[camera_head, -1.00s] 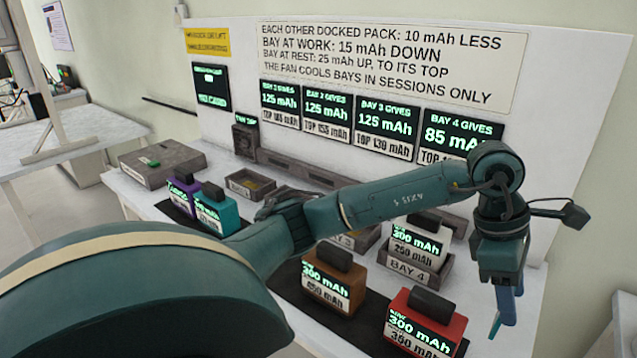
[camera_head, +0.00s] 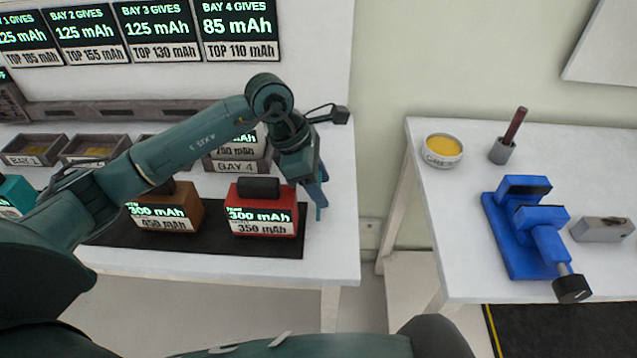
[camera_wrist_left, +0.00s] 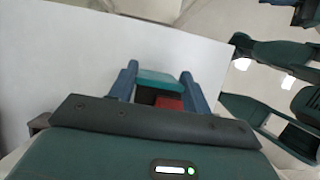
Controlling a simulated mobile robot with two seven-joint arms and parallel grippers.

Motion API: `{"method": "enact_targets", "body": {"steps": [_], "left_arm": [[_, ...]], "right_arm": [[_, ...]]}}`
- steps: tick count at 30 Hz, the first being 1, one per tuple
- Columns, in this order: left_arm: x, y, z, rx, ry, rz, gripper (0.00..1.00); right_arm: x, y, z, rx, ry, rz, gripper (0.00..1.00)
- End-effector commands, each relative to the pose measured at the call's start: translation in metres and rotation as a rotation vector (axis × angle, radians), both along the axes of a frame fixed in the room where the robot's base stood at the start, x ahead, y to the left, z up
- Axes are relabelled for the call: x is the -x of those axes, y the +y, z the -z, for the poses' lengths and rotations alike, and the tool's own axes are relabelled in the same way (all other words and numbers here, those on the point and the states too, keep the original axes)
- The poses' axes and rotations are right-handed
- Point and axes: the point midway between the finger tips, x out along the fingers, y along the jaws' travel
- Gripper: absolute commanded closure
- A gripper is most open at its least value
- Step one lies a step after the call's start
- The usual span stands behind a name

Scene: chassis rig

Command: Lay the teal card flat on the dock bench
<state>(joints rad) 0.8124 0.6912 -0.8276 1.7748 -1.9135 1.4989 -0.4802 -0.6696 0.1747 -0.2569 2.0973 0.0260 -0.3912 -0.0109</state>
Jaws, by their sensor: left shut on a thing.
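My left gripper (camera_head: 319,208) is over the right end of the white dock bench (camera_head: 220,262), just right of the red pack (camera_head: 263,228). In the left wrist view its two blue fingers (camera_wrist_left: 158,88) are shut on the teal card (camera_wrist_left: 160,78), which shows as a teal strip between them. The card cannot be made out in the head view, and I cannot tell how far it is above the bench. Part of the red pack shows between the fingers in the wrist view (camera_wrist_left: 170,103). My right gripper is not seen.
A brown pack (camera_head: 168,226) stands left of the red one on a black mat (camera_head: 195,246). Bay trays (camera_head: 33,149) line the bench's back. Across a gap, another table (camera_head: 445,205) holds a blue vise (camera_head: 525,235), a yellow-filled bowl (camera_head: 443,150) and a small cup (camera_head: 502,151).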

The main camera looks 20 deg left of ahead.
Motion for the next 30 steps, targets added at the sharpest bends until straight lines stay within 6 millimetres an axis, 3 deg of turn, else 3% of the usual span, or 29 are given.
{"method": "enact_targets", "body": {"steps": [3,12,13,20,30], "left_arm": [[0.0004,-0.0003,0.0111,0.000,0.001,-0.001,0.73],[0.0001,-0.0001,0.0150,0.000,0.000,0.000,0.73],[0.0001,-0.0001,0.0147,0.000,0.000,0.000,0.51],[0.0001,0.0001,0.0134,0.000,0.000,0.000,0.32],[0.0001,0.0001,0.0089,0.000,0.000,0.000,0.30]], "right_arm": [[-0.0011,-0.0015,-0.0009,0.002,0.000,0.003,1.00],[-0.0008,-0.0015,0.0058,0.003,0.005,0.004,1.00],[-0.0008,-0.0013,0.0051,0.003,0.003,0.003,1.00],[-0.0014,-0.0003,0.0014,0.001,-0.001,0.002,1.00],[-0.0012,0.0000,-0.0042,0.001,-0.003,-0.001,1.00]]}}
